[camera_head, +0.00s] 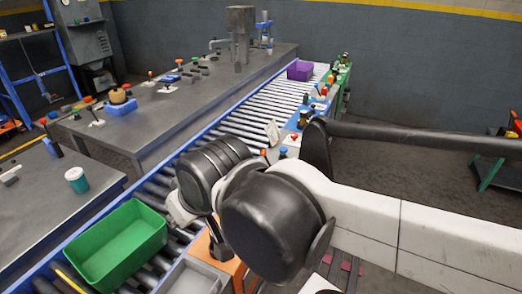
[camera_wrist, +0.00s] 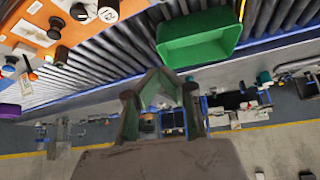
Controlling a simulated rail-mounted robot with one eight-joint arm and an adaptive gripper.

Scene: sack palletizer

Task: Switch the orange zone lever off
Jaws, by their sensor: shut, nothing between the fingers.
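An orange-topped unit (camera_head: 228,264) stands beside the roller conveyor, partly hidden behind my arm. A dark upright part shows at its left edge; I cannot tell whether it is the zone lever or which way it is set. A small orange-tipped piece (camera_wrist: 31,75) shows just below the panel. My gripper (camera_wrist: 160,74) is shut and empty, apart from the panel in the picture. The head view does not show its fingertips clearly.
A green bin (camera_head: 122,243) sits on the conveyor, and a purple bin (camera_head: 300,70) is at its far end. A grey table (camera_head: 185,105) with several small levers and a tan-and-blue device stands left of the conveyor. A teal cup (camera_head: 77,179) is on the nearer table.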

